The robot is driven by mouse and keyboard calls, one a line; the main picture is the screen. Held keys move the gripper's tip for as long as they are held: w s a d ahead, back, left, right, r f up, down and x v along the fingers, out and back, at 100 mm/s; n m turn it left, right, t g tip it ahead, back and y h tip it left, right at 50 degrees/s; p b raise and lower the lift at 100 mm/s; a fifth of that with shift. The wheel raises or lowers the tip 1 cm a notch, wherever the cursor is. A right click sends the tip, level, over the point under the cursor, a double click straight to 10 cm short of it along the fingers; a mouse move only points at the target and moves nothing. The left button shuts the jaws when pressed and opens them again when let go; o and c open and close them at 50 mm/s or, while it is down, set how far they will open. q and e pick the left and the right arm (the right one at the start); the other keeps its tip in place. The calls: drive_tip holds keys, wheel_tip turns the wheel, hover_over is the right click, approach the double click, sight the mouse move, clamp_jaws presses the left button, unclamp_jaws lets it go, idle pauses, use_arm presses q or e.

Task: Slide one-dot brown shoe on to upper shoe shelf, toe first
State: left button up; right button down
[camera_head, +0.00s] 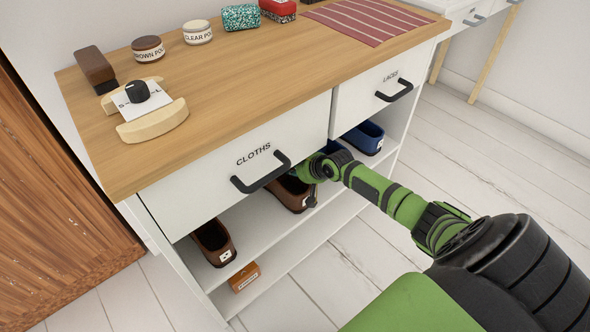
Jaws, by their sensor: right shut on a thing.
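A brown shoe (287,197) lies on the upper shoe shelf (262,230), below the CLOTHS drawer. Its heel end faces out, and its toe is hidden under the cabinet. My right gripper (304,174) reaches in at its open top and is shut on it; the fingertips are mostly hidden. I cannot read a dot tag on this shoe. Another brown shoe (212,243) stands on the same shelf to the left, with a white dotted tag on its heel; the dots are too small to count surely. My left gripper is not in view.
A blue shoe (364,138) stands to the right, with another blue thing partly hidden beside my wrist. A small orange-brown item (243,277) is on the lower shelf (262,295). The drawer handles (262,180) jut out above. The shelf between the brown shoes is clear.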

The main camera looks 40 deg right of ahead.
drive_tip(key=shift+w+r, duration=0.1)
drive_tip(key=c, duration=1.2)
unclamp_jaws()
drive_tip(key=s+r, duration=0.1)
drive_tip(key=s, duration=0.4)
drive_tip(key=s+d+r, duration=0.1)
drive_tip(key=s, duration=0.4)
drive_tip(key=s+r, duration=0.1)
drive_tip(key=s, duration=0.4)
drive_tip(key=shift+s+d+r, duration=0.2)
drive_tip(key=shift+s+d, duration=0.05)
drive_tip(key=shift+s, duration=0.1)
